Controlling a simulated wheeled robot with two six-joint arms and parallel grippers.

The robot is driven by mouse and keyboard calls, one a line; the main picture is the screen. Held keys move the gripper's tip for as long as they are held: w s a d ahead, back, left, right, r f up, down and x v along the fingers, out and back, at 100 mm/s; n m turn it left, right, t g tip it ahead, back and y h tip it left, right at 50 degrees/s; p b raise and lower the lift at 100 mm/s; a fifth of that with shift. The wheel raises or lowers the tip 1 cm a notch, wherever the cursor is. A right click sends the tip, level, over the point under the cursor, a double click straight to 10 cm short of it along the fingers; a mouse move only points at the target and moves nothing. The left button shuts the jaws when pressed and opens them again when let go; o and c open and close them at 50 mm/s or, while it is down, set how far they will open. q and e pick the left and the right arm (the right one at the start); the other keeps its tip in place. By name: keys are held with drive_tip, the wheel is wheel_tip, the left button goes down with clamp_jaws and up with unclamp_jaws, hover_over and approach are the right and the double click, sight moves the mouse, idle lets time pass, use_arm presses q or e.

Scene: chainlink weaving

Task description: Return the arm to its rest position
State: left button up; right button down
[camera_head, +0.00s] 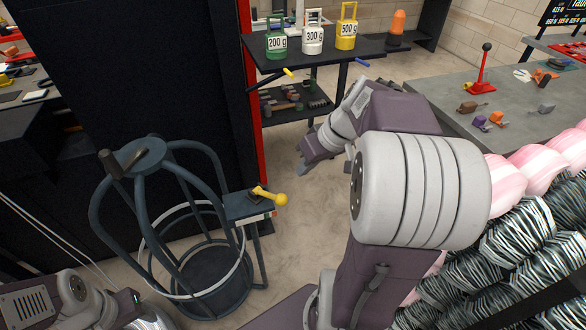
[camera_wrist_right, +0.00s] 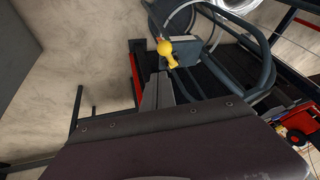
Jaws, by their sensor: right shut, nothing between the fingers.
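My right arm rises from the bottom middle in the head view and bends over the floor. Its gripper (camera_head: 306,166) points down and left, empty, over bare floor to the right of the blue-grey cage frame (camera_head: 208,166). In the right wrist view the fingers (camera_wrist_right: 160,78) are shut together. They appear just below a yellow knob (camera_wrist_right: 170,56) in that picture; I cannot tell whether they touch it. In the head view the gripper is apart from the yellow knob (camera_head: 280,198). Part of my left arm shows at the lower left; its gripper is out of view.
A dark table (camera_head: 365,47) with green, white and yellow weights stands at the back. A grey workbench (camera_head: 445,92) with small tools is at the right. Wire rolls (camera_head: 520,235) fill the lower right. Bare floor (camera_head: 285,150) lies between cage and arm.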

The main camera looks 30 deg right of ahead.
drive_tip(key=shift+s+d+r, duration=0.15)
drive_tip(key=shift+d, duration=0.1)
drive_tip(key=shift+a, duration=0.15)
drive_tip(key=s+a+f+n+g+y+p, duration=0.1)
drive_tip(key=a+n+g+p, duration=0.15)
drive_tip(key=a, duration=0.45)
drive_tip(key=s+a+f+n+g+p, duration=0.1)
drive_tip(key=s+a+n+p, duration=0.15)
drive_tip(key=a, duration=0.35)
wheel_tip(320, 180, down, 7)
drive_tip(key=s+m+h+p, duration=0.2)
drive_tip(key=m+h, duration=0.1)
drive_tip(key=m, duration=0.2)
drive_tip(key=shift+s+d+r, duration=0.15)
drive_tip(key=shift+s+d, duration=0.1)
drive_tip(key=shift+d, duration=0.1)
